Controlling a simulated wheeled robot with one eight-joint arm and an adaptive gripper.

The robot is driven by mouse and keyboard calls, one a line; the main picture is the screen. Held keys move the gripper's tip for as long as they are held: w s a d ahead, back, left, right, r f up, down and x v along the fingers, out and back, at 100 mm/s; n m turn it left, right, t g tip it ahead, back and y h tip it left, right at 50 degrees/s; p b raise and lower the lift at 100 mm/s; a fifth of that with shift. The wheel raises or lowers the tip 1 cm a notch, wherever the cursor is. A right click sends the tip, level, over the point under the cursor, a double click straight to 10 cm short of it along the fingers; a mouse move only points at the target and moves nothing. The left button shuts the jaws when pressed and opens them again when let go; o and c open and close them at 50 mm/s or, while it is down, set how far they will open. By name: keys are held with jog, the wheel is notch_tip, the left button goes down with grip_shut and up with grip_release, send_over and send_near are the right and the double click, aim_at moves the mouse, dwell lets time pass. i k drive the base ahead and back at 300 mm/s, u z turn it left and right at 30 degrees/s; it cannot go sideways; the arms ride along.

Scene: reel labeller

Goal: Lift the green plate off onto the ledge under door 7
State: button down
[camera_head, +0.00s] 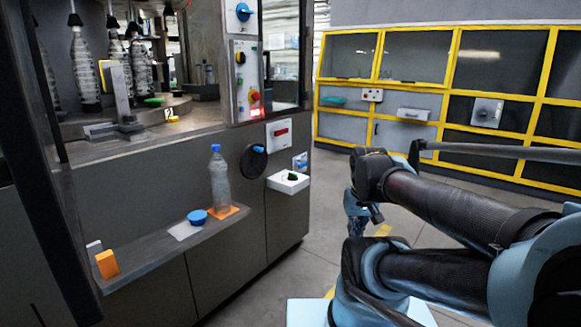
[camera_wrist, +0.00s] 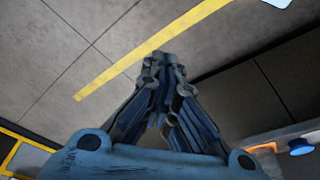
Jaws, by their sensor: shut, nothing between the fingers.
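A small green flat piece (camera_head: 154,101) lies on the machine's deck at the upper left in the head view; another flat green piece (camera_head: 333,100) shows at the yellow-framed wall. I cannot tell which is the green plate. A grey ledge (camera_head: 150,247) runs along the machine's front. No door number is legible, so I cannot tell which door is 7. My gripper (camera_wrist: 165,62) is shut and empty, over the floor, apart from both green pieces. In the head view it hangs right of the machine, partly hidden by my arm.
The ledge holds a clear bottle (camera_head: 219,180) on an orange mat, a blue round piece (camera_head: 197,217) and an orange block (camera_head: 107,264). A white box (camera_head: 288,182) juts from the machine's front. Open floor (camera_head: 325,195) lies between the machine and the yellow-framed wall.

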aim_at(155, 103)
jog(key=u, duration=0.2)
jog(key=i, duration=0.6)
jog(key=u, duration=0.5)
